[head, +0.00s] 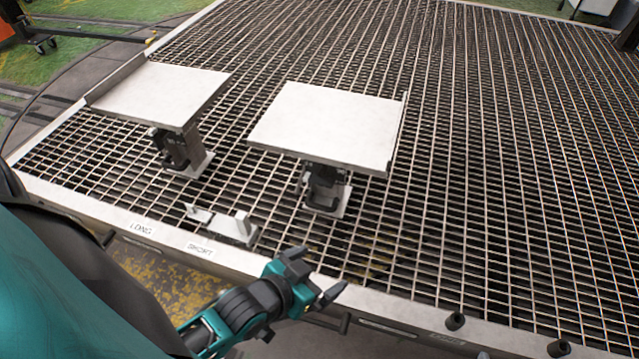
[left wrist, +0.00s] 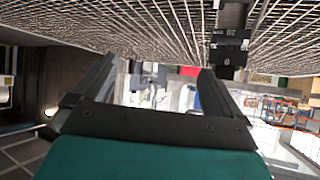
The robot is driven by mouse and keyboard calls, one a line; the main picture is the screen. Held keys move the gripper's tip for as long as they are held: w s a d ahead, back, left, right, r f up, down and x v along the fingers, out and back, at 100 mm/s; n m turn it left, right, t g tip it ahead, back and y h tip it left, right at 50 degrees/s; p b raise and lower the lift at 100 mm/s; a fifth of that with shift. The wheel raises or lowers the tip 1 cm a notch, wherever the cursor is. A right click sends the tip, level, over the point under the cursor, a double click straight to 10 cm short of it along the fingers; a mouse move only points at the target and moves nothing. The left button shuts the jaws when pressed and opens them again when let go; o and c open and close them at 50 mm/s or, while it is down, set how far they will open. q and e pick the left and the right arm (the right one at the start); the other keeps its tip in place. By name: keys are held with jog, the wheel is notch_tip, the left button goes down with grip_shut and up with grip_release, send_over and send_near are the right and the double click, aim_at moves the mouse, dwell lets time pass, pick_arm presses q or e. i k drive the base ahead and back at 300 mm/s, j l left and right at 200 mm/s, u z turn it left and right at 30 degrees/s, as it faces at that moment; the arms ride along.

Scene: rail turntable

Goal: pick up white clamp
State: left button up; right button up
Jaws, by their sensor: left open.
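My left gripper (head: 316,273) is to the right of the clamp and nearer to me, around the grating's front rim. Its two fingers are spread with nothing between them. The left wrist view also shows the open fingers (left wrist: 158,68); I cannot make out the white clamp there. My right gripper is not in view.
Two pale plates, one at left (head: 165,93) and one in the middle (head: 325,125), stand on dark posts behind the clamp. The grating (head: 500,170) is clear at right. A black marked post (left wrist: 231,45) shows by the right finger in the wrist view.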

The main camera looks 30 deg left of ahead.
aim_at(230, 222)
jog(key=u, duration=1.85)
jog(key=j, duration=0.35)
jog(key=k+j+z, duration=0.1)
jog(key=j, duration=0.2)
jog(key=i+j+z, duration=0.1)
jog(key=j, duration=0.35)
jog(key=i+j+z, duration=0.1)
jog(key=j, duration=0.35)
jog(key=i+z, duration=0.1)
jog(key=i, duration=0.35)
jog(key=i+j+z, duration=0.15)
jog(key=i, duration=0.3)
